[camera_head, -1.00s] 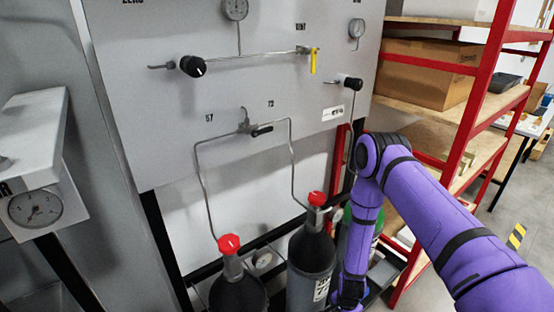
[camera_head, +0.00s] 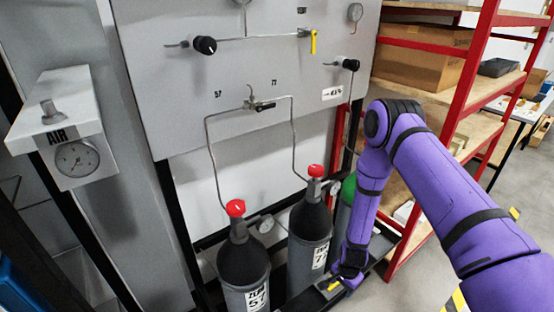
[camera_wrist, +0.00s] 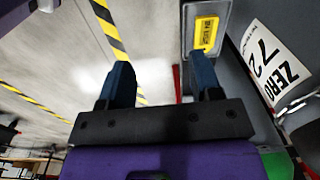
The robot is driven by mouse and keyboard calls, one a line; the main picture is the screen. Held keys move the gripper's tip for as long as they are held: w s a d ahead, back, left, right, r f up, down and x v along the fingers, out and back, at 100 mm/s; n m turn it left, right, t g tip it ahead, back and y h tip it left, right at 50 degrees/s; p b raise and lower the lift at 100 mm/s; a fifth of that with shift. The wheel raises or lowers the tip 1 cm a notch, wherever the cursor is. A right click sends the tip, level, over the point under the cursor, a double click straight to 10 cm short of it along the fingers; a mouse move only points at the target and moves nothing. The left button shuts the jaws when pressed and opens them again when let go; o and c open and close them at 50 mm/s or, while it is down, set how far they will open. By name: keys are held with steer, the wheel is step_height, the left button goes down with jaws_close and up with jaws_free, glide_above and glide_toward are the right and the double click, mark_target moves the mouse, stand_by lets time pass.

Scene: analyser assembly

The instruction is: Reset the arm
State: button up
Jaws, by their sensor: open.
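My arm (camera_head: 440,190) is purple with dark bands and comes in from the right in the head view. It bends at an elbow and its forearm hangs down beside the gas cylinders. My gripper is low near the base of the rack, mostly hidden in the head view. In the wrist view my gripper (camera_wrist: 163,88) shows two blue fingers spread apart with nothing between them. The grey cylinder with the label ZERO 72 (camera_wrist: 275,65) is close on the right of the fingers. A grey tray-like part with a yellow label (camera_wrist: 206,33) lies beyond the right finger.
Two dark cylinders with red knobs, left (camera_head: 243,262) and middle (camera_head: 311,235), stand under the grey valve panel (camera_head: 270,70). A green-topped cylinder (camera_head: 348,188) is behind my forearm. A red-framed shelf (camera_head: 475,75) stands right. Open floor (camera_head: 520,180) lies beyond it.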

steer(key=w+r+n+t, duration=0.1)
steer(key=w+r, duration=0.3)
steer(key=r, duration=0.6)
steer(key=w+r+n, duration=0.1)
steer(key=w+r, duration=0.2)
steer(key=r, duration=0.6)
steer(key=s+d+r+n+t, duration=0.1)
steer(key=s+d+r+n, duration=0.15)
steer(key=r, duration=1.25)
steer(key=s+d+r+n+t, duration=0.1)
steer(key=s+r+n, duration=0.15)
steer(key=r, duration=1.25)
steer(key=s+d+r+n+t, duration=0.1)
steer(key=s+d+r, duration=0.1)
steer(key=s+r, duration=0.6)
steer(key=s+d+r+n, duration=0.2)
steer(key=s+r, duration=0.7)
steer(key=s, duration=0.8)
steer(key=shift+r+t, duration=0.2)
steer(key=shift+t, duration=0.2)
steer(key=shift+s, duration=0.1)
